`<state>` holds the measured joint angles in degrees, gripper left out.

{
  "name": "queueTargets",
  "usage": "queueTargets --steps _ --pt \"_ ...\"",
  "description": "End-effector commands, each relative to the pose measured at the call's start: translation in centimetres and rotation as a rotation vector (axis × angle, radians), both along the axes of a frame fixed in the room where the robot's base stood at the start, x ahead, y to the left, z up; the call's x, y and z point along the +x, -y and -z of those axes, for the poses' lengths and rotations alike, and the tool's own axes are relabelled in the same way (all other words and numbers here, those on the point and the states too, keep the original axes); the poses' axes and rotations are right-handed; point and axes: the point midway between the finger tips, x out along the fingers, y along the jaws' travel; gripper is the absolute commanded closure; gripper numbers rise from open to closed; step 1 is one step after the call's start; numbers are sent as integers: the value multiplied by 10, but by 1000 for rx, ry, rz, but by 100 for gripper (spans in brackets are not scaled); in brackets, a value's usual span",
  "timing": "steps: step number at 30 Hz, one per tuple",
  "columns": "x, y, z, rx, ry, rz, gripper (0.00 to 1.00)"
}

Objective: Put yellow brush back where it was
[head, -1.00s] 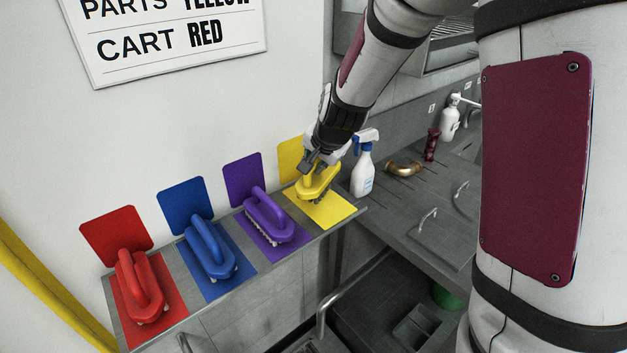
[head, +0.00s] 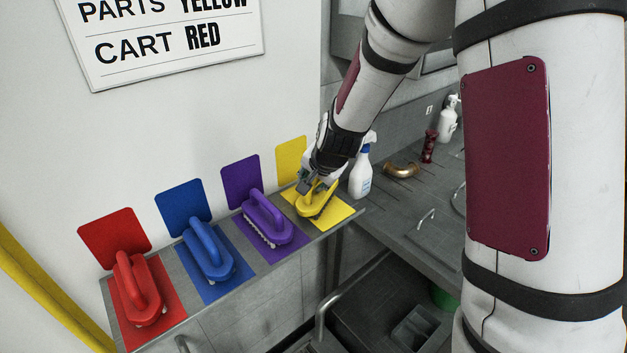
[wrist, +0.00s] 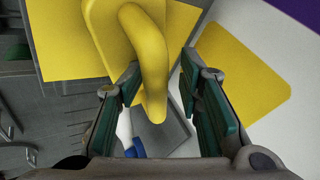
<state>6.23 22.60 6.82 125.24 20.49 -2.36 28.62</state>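The yellow brush (head: 318,204) sits on the yellow mat (head: 342,213) at the right end of the shelf, and appears to rest on it. My gripper (head: 307,184) is right above the brush at its handle. In the wrist view, the brush's curved yellow handle (wrist: 150,62) lies between the two green-padded fingers of my gripper (wrist: 161,82). A gap shows between the handle and the right finger, so the gripper looks open around it. My gripper hides part of the brush in the head view.
Purple (head: 268,222), blue (head: 208,250) and red (head: 138,288) brushes stand on matching mats along the shelf to the left. A white spray bottle (head: 360,178) stands close on the right. A yellow wall panel (head: 291,160) is behind my gripper.

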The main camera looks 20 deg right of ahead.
Motion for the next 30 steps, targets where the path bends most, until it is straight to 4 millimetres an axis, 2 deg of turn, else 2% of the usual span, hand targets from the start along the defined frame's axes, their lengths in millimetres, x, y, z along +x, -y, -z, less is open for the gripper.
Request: queueTargets --steps 6,11,16,24,30 --pt "-1 0 1 0 -3 0 66" --pt "-4 0 -7 0 -2 0 66" --pt "-19 0 -29 0 1 -1 66" --pt "-50 1 -75 -1 1 -3 66" --pt "-65 2 -96 -1 1 -2 66"
